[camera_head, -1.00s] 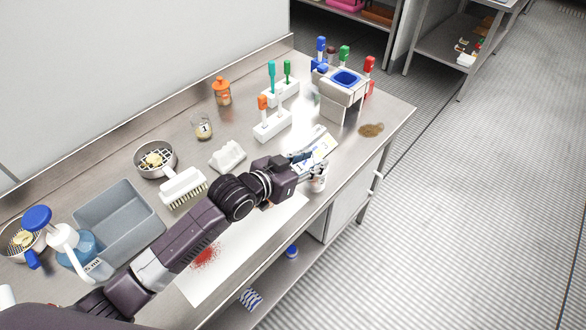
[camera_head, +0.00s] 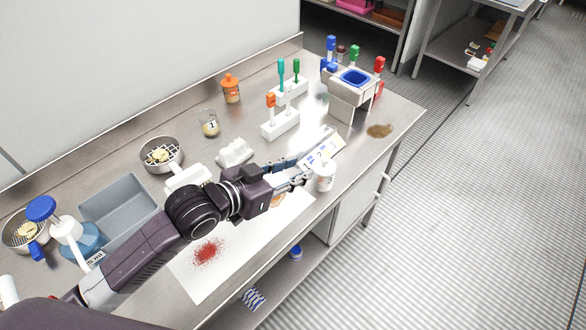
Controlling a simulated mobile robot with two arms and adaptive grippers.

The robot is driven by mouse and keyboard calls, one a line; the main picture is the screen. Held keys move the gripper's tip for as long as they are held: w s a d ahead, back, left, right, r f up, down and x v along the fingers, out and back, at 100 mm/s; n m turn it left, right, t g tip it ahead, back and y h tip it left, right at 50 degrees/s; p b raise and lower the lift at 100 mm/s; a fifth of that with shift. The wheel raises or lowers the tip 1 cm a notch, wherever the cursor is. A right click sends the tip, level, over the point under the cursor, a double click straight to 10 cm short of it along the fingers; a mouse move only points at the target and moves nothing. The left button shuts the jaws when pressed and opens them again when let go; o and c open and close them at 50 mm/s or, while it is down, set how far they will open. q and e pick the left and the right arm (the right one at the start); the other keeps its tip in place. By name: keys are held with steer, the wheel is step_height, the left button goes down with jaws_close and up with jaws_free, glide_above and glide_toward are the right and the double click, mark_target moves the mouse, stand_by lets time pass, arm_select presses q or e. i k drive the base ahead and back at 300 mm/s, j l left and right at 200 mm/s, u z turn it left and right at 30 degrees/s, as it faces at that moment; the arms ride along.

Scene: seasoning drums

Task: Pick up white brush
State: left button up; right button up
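The white brush (camera_head: 187,177) lies on the steel table left of the middle, beside the grey bin. My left arm passes in front of it and hides its lower part with the bristles. My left gripper (camera_head: 307,166) is right of the brush and well away from it. Its two fingers are apart with nothing seen between them, and they point right toward a white bottle (camera_head: 325,178) and a printed card (camera_head: 325,150). My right gripper is out of view.
The grey bin (camera_head: 120,212), a strainer pan (camera_head: 162,155) and a white block (camera_head: 234,152) are near the brush. White paper (camera_head: 210,280) with red powder lies under my arm. Holders with coloured tools stand behind.

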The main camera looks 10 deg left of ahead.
mark_target(197, 174)
steer(key=u, duration=1.1)
steer(key=k+l, duration=0.25)
steer(key=k, duration=0.2)
